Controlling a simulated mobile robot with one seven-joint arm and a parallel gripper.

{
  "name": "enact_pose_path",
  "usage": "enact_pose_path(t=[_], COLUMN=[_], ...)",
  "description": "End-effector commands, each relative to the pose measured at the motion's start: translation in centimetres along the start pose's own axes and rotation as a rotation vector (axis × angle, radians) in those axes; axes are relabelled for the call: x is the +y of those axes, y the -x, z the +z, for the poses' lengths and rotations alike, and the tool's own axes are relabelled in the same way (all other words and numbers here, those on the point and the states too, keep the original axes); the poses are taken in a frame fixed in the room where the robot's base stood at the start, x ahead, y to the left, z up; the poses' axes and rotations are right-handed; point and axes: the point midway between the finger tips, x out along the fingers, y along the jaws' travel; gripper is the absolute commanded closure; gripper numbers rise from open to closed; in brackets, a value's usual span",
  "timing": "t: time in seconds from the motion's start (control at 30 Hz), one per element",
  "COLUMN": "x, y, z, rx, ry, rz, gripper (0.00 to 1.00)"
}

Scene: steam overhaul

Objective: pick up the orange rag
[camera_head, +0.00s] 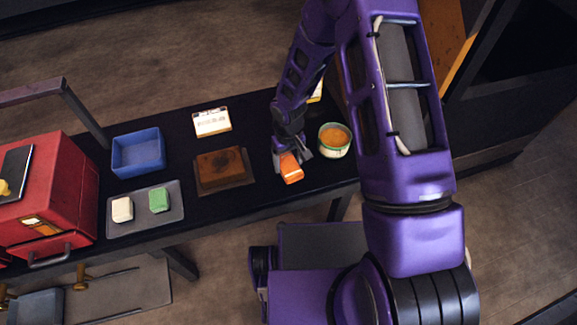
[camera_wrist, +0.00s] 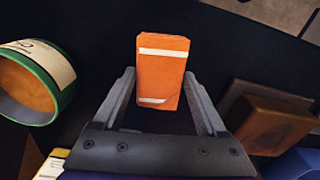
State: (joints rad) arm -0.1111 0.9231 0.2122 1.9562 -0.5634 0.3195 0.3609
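The orange rag (camera_head: 291,169) is a folded block with white stripes, near the front edge of the dark table. It also shows in the wrist view (camera_wrist: 163,72), just ahead of and between the fingertips. My gripper (camera_head: 289,156) is low over the table at the rag's rear end, its fingers spread to either side. In the wrist view my gripper (camera_wrist: 160,75) is open, with narrow dark gaps beside the rag's near end. I cannot tell whether a fingertip touches the rag.
A round green-rimmed tub (camera_head: 334,140) with orange contents stands close to the right of the rag. A brown block (camera_head: 222,168) lies to the left. Farther left are a blue bin (camera_head: 138,153), a grey tray (camera_head: 172,219) with two small blocks, and a red box (camera_head: 45,185).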

Motion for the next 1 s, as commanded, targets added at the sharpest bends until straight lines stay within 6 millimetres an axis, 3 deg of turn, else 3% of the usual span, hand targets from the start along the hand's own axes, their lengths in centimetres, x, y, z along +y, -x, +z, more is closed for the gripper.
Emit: enact_pose_path(t=[0.03, 0.2, 0.53, 0.8, 1.0], x=[0.0, 0.0, 0.0, 0.1, 0.1], y=[0.0, 0.0, 1.1, 6.5, 9.3], z=[0.0, 0.0, -0.1, -0.1, -0.1], rx=[0.0, 0.0, 0.001, 0.004, 0.002], ry=[0.0, 0.0, -0.002, -0.002, -0.002], rz=[0.0, 0.0, 0.0, 0.001, 0.001], gripper=[0.52, 0.81, 0.81, 0.81, 0.81])
